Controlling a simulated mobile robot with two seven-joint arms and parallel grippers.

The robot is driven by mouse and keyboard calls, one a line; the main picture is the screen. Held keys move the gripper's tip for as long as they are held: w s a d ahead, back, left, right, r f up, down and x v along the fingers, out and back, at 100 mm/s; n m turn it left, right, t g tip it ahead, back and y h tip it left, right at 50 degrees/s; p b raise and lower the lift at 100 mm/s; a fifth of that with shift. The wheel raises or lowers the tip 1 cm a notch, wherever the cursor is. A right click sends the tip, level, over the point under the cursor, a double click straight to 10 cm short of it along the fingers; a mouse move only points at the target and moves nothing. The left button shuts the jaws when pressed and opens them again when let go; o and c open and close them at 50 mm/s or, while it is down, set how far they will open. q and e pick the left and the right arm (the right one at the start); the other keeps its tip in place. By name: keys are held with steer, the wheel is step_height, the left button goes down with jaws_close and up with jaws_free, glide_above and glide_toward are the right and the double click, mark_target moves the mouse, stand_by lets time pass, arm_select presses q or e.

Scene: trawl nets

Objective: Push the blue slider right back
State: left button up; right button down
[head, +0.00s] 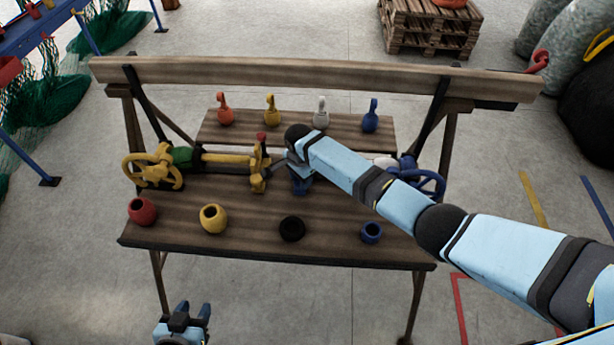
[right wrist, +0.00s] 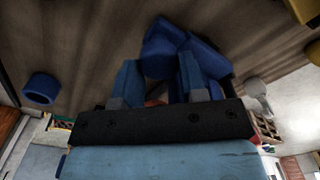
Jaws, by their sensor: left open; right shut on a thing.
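The blue slider shows in the right wrist view as a blue block (right wrist: 163,55) between and beyond my right fingers. In the head view it is mostly hidden behind my right arm, and I cannot separate its blue from the fingertips there. My right gripper (right wrist: 160,85) points down over the bench (head: 270,250), shut on the blue slider; it also shows in the head view (head: 302,184). A blue handwheel (head: 432,184) stands at the right end of the same row. My left gripper (head: 190,318) is open and empty, in front of the bench and low.
A yellow slider (head: 258,170) with a red knob and a yellow handwheel (head: 150,168) stand to the left. Red (head: 142,212), yellow (head: 213,219), black (head: 292,229) and blue (head: 372,233) pots line the front edge. Coloured hooked weights stand on the rear shelf (head: 345,140).

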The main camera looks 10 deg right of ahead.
steer(key=shift+s+a+f, duration=0.1)
steer(key=shift+s+a, duration=0.05)
steer(key=shift+a, duration=0.3)
steer(key=c, duration=0.9)
jaws_free()
steer(key=shift+a, duration=0.1)
steer(key=shift+o, duration=1.2)
steer(key=shift+a+f, duration=0.1)
steer(key=shift+a, duration=0.1)
steer(key=shift+d, duration=0.1)
steer(key=shift+d, duration=0.1)
steer(key=shift+r, duration=0.25)
step_height(320, 180, up, 13)
steer(key=shift+r, duration=0.15)
